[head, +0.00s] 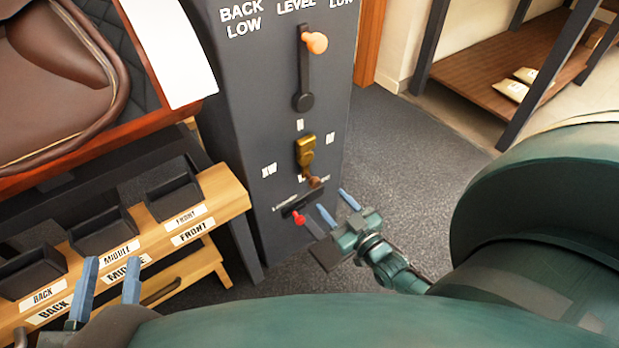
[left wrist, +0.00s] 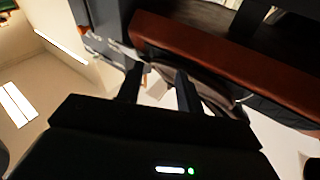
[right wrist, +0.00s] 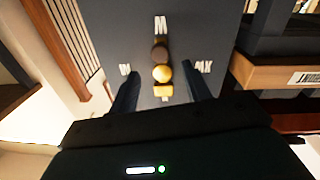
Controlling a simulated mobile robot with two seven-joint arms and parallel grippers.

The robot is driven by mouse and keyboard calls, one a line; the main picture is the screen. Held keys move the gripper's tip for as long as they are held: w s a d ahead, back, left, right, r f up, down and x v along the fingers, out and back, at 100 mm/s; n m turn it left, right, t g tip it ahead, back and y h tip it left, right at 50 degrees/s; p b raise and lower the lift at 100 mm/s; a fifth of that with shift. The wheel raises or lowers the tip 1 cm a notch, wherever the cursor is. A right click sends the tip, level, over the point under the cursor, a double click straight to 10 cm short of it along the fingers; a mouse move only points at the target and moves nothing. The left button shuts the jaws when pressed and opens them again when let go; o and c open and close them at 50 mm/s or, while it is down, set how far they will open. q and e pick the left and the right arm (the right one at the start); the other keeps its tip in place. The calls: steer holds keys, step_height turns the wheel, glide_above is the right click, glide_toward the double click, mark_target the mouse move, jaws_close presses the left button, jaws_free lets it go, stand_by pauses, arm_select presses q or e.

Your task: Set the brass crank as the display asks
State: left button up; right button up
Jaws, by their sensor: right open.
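The brass crank (head: 305,150) is on the dark front panel, its arm pointing down to a brown knob (head: 315,182). Pale letter marks surround it. In the right wrist view, the crank (right wrist: 162,73) has its brown knob (right wrist: 159,53) toward the mark M (right wrist: 160,25). My right gripper (head: 338,207) is open and empty, below and in front of the crank. In the right wrist view the crank appears between the fingers, apart from them. My left gripper (head: 111,279) is open and empty by the wooden bin rack. No readable display request is in view.
Above the crank is a black lever with an orange knob (head: 314,42). Below it a red-knobbed slider (head: 299,218) sits close to my right gripper. Floor right of the panel is clear.

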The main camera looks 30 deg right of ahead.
mark_target(317, 185)
steer(key=w+b, duration=0.3)
steer(key=w, duration=0.6)
steer(key=shift+w+a, duration=0.1)
steer(key=shift+w, duration=0.4)
arm_select(q)
steer(key=shift+w+d+r+t+h, duration=0.15)
steer(key=shift+w+r+t+h, duration=0.2)
steer(key=shift+r+h, duration=0.25)
steer(key=shift+f, duration=0.15)
arm_select(e)
jaws_close()
